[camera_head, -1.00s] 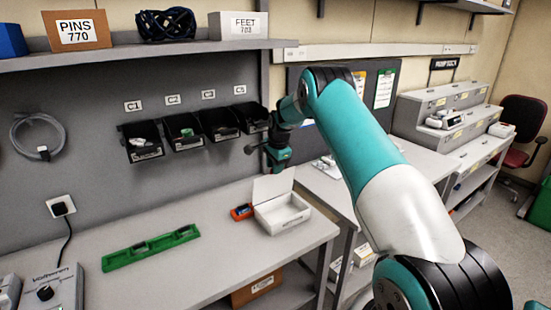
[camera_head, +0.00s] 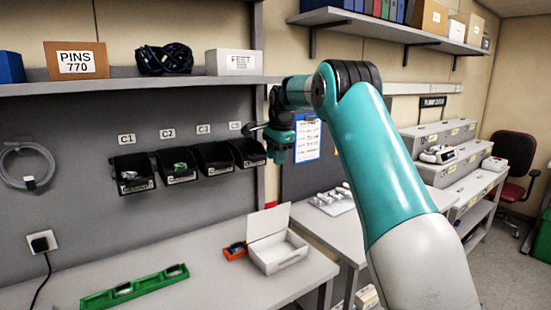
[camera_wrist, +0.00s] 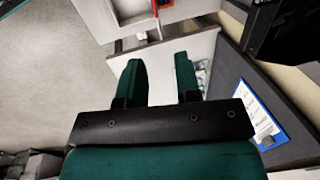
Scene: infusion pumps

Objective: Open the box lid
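The white box (camera_head: 284,257) stands on the grey bench, near its right end. Its lid (camera_head: 268,223) stands up, tilted back, and the box is open at the top. My gripper (camera_head: 281,158) is above the box, clear of the lid, beside the rightmost black bin. In the wrist view, my gripper (camera_wrist: 158,75) has its two green fingers apart with nothing between them. A pale box-like shape (camera_wrist: 128,10) at the top edge of that view is cut off; I cannot tell for certain that it is the box.
An orange tray (camera_head: 235,251) sits just left of the box. A green strip (camera_head: 135,287) lies farther left on the bench. Several black bins (camera_head: 178,163) hang on the back panel, with a shelf (camera_head: 130,88) above. Bench space between strip and tray is clear.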

